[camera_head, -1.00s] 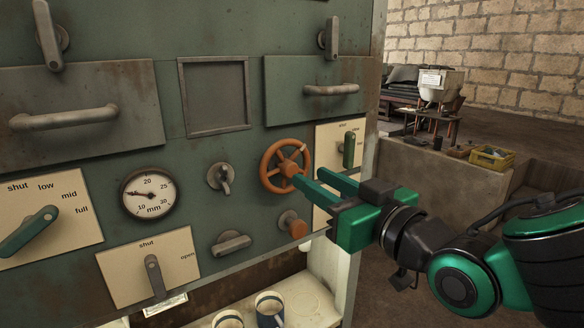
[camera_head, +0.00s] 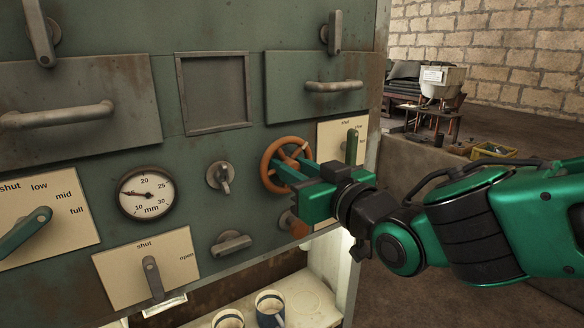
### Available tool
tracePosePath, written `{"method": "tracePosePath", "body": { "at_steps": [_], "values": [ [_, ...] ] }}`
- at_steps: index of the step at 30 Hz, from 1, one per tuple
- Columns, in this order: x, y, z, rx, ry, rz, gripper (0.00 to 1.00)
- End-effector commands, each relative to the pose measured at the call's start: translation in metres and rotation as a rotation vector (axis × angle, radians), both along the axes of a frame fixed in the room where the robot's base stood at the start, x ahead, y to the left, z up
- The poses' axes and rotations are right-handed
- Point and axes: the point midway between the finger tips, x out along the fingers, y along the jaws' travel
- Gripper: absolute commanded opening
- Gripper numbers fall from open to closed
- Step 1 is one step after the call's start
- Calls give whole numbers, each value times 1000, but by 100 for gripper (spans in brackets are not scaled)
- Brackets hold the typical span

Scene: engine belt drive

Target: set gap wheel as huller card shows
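The orange gap wheel (camera_head: 268,180) is a spoked handwheel on the green panel. My gripper (camera_head: 287,168) reaches it from the right, its two green fingers apart with their tips over the wheel's face. The arm hides the wheel's right part, and I cannot tell whether the fingers touch the hub or a spoke. The mm gauge (camera_head: 146,193) left of the wheel has its needle pointing left, about where 15 would be. A hopper machine (camera_head: 444,83), perhaps the huller, stands at the back right with a white card (camera_head: 433,75) on it, too small to read.
Lever plates surround the wheel: shut/low/mid/full (camera_head: 45,218), shut/open (camera_head: 148,268) and one at the right (camera_head: 342,140). Two mugs (camera_head: 269,308) stand on a shelf beneath. Drawer handles project above.

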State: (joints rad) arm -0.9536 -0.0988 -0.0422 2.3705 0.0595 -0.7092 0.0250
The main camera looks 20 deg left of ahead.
Motion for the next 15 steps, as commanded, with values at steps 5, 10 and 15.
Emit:
{"method": "tracePosePath", "body": {
  "at_steps": [5,10,15],
  "values": [
    [2,-3,0,-2,-2,-6,2],
    [3,-4,0,-19,-22,-10,2],
    [4,-5,0,-71,-82,-12,2]
  ]
}}
